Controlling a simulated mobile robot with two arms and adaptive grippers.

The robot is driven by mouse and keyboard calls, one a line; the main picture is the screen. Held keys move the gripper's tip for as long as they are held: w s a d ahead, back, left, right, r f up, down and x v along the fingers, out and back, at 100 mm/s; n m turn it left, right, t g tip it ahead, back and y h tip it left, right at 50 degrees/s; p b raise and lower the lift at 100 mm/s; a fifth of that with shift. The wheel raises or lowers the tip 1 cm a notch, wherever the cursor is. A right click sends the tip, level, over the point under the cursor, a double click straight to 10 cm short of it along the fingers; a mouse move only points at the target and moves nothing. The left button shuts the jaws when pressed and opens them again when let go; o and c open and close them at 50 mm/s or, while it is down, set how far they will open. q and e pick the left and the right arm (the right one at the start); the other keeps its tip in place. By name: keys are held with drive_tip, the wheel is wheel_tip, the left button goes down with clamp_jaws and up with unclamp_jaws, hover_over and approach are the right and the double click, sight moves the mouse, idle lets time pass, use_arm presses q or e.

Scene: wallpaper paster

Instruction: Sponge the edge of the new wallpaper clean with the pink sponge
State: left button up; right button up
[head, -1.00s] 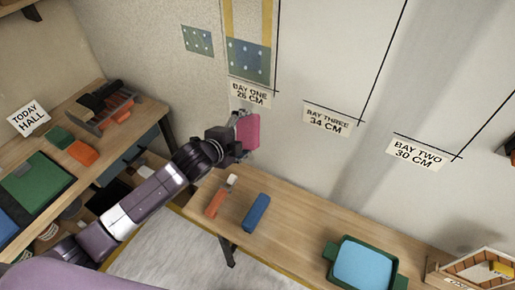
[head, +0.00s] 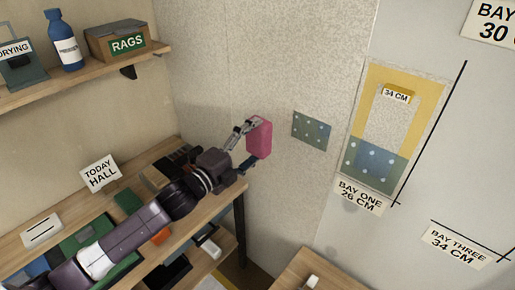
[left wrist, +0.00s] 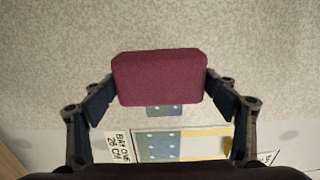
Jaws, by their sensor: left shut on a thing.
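My left gripper (head: 246,147) is shut on the pink sponge (head: 260,138) and holds it up in the air, left of the wallpaper pieces. In the left wrist view the sponge (left wrist: 160,78) sits between the two fingers (left wrist: 160,90), with textured wall beyond it. The wallpaper panel in bay one has a yellow border (head: 437,110) and a blue dotted lower part (head: 373,164). In the left wrist view the sponge partly hides this patch (left wrist: 164,111). My right gripper is out of view.
A wooden side table at left carries a "TODAY HALL" card (head: 101,173) and coloured blocks under my left arm. A shelf (head: 90,82) above holds a blue bottle (head: 65,42) and a rags box (head: 128,42). Another bench (head: 300,275) stands at the bottom.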

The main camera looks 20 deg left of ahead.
sight(271, 130)
use_arm(q)
drive_tip(key=shift+s+d+r, duration=0.15)
drive_tip(key=shift+d+r, duration=0.05)
drive_tip(key=shift+d, duration=0.1)
drive_tip(key=shift+p, duration=0.3)
drive_tip(key=shift+w, duration=0.4)
drive_tip(key=x, duration=0.4)
drive_tip(key=shift+s, duration=0.1)
drive_tip(key=shift+x, duration=0.8)
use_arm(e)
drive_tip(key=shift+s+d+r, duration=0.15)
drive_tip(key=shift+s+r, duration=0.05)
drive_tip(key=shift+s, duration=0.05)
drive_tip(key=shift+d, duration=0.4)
use_arm(q)
drive_tip(key=shift+x, duration=1.3)
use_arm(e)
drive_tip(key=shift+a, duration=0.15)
